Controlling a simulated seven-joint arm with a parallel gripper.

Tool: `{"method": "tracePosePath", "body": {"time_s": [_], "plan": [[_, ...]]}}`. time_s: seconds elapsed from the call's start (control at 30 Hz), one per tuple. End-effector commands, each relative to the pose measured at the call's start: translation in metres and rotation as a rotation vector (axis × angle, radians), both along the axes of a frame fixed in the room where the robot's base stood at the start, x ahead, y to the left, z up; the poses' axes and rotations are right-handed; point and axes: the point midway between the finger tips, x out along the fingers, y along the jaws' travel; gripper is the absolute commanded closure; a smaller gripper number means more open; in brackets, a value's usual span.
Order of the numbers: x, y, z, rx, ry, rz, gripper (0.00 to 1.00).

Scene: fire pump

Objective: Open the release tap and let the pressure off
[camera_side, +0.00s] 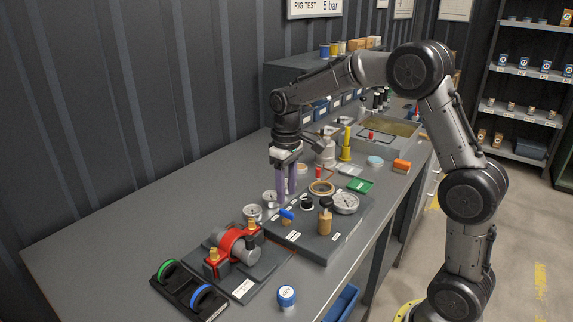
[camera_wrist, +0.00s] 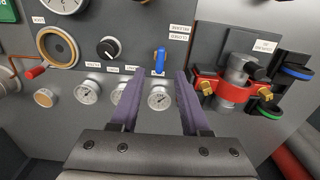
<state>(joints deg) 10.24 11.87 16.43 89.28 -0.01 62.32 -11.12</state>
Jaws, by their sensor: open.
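The release tap is a blue lever (camera_wrist: 160,60) on the grey panel, beside small labels, one of which seems to read "closed". In the side view the blue lever (camera_side: 286,213) lies near the panel's left edge. My gripper (camera_side: 286,193) is above and behind it, pointing down, with two purple fingers. In the wrist view my gripper (camera_wrist: 155,76) is open, its fingers apart and nothing between them. The lever appears just beyond the fingertips, between their lines, and not touched. A large white gauge (camera_side: 345,203) sits on the panel; its reading is too small to tell.
A black knob (camera_wrist: 109,48) and a brass ring (camera_wrist: 57,47) are near the lever. Small gauges (camera_wrist: 159,97) stand close to the fingers. The bench's left part (camera_side: 110,245) is clear.

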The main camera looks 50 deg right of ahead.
Motion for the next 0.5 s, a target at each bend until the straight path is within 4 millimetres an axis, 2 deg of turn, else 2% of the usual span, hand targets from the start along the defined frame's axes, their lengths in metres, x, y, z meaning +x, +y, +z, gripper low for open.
{"method": "tracePosePath", "body": {"time_s": [0.03, 0.2, 0.33, 0.5], "plan": [[0.001, 0.000, 0.013, -0.001, -0.006, 0.000, 0.54], [0.001, 0.000, 0.048, -0.001, -0.005, 0.001, 0.54], [0.001, 0.000, 0.067, -0.001, -0.004, 0.001, 0.54], [0.000, 0.000, 0.080, 0.000, -0.001, 0.001, 0.54]]}}
